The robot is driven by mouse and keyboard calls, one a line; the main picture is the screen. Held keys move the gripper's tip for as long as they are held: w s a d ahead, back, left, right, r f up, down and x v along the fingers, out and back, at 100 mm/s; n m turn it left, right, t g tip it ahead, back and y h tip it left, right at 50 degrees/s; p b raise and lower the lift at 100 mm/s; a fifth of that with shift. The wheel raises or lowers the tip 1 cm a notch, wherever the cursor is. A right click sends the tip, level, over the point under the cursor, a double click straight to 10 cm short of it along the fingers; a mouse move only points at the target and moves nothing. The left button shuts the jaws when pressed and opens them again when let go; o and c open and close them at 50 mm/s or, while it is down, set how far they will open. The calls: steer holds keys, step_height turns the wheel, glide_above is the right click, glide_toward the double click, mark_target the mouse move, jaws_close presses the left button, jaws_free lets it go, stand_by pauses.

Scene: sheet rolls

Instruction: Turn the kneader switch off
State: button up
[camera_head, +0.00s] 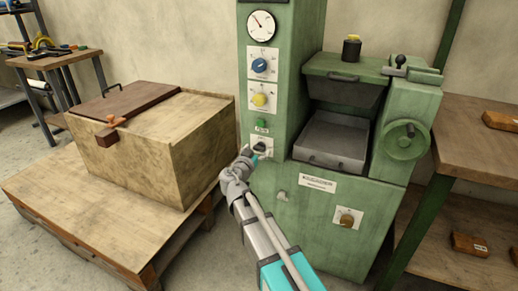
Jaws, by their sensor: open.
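The kneader (345,200) is a green machine at centre right, with a tall control column on its left. On the column's lower front is a white plate with a dark switch (261,146). The plate's lettering is too small to read, and I cannot tell the switch's position. My gripper (254,156) is open at the lower edge of this plate, with its fingertips close to the switch. I cannot tell whether they touch it. My arm comes up from the bottom of the picture and hides part of the machine's lower front.
Above the switch are a green button (261,124), a yellow knob (260,100), a blue knob (260,66) and a gauge (261,25). A handwheel (407,139) sticks out at the right. A wooden box (165,150) stands on a low platform at left. A shelf (480,150) is at right.

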steer(key=shift+w+d, duration=0.25)
steer(key=shift+w, duration=0.45)
steer(key=c, duration=1.2)
steer(key=shift+o, duration=0.2)
